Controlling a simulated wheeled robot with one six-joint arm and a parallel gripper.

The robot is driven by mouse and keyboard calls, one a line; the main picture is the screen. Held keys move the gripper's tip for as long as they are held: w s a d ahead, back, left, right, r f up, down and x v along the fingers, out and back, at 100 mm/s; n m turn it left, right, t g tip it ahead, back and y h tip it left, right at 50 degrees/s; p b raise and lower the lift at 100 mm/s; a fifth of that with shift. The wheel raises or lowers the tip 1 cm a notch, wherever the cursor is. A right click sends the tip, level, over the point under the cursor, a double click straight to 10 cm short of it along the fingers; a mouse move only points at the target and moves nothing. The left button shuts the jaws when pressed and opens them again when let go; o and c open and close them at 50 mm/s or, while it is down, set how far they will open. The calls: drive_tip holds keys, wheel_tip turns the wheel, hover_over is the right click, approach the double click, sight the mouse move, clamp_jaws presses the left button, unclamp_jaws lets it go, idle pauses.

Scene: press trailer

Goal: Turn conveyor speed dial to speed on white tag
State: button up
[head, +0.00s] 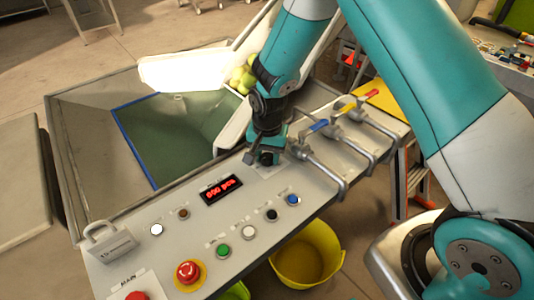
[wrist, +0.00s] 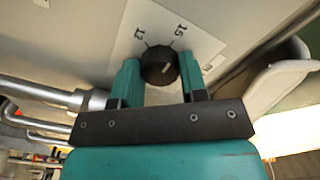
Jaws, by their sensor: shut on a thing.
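The speed dial is a round black knob (wrist: 157,66) on a white scale plate (wrist: 120,51) in the wrist view. The plate shows marks that look like 12 and 15. A pale line on the knob slants toward the upper right, roughly to the 15 side. My gripper (wrist: 160,75) has its teal fingers on either side of the knob, shut on it. In the head view my gripper (head: 265,157) is down at the panel's upper part and mostly hides the dial. I cannot make out a white tag with a readable speed.
The panel (head: 180,252) has a red display (head: 221,189) reading about 600 pcs, several buttons, a red emergency stop (head: 188,271) and a grey padlock-like piece (head: 108,241). Metal pipes with valve handles (head: 320,126) stand close right of my gripper. A yellow bucket (head: 308,262) is below.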

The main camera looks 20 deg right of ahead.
sight(268, 156)
idle(0.3)
drive_tip(key=o, duration=0.9)
drive_tip(key=shift+r, duration=0.15)
wheel_tip(268, 156, up, 17)
drive_tip(key=shift+r, duration=0.1)
